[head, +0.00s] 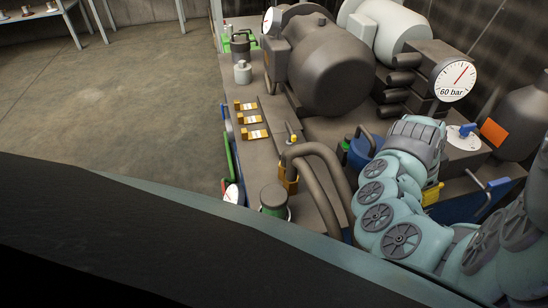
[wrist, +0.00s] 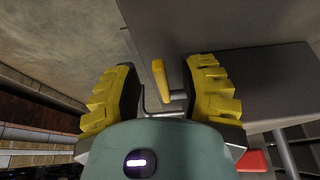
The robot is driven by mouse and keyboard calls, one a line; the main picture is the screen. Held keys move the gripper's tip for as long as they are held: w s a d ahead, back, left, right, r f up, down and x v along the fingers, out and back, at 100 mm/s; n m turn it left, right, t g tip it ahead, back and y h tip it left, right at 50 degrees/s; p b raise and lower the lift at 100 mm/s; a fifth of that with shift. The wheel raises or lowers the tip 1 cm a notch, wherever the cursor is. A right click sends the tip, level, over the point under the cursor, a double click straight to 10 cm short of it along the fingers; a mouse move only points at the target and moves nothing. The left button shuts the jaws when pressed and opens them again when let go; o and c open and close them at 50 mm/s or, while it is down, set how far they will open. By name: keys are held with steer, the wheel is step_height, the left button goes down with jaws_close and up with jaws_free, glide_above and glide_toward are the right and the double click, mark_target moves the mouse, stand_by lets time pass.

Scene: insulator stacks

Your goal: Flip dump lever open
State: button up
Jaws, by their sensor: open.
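My gripper (wrist: 161,70) is open in the wrist view, with one yellow ribbed finger on each side. A small lever with a yellow handle (wrist: 158,78) shows in the gap between the fingers, closer to the right one.
A dial (head: 456,81) marked 60 bar, a blue-handled valve (head: 467,130) and an orange plate (head: 494,132) stand near my arm. A big dark tank (head: 335,65) and thick curved pipes (head: 318,158) are close by. Open floor (head: 130,110) lies left.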

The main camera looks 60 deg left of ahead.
steer(key=shift+o, duration=0.4)
steer(key=shift+f, duration=0.1)
jaws_close()
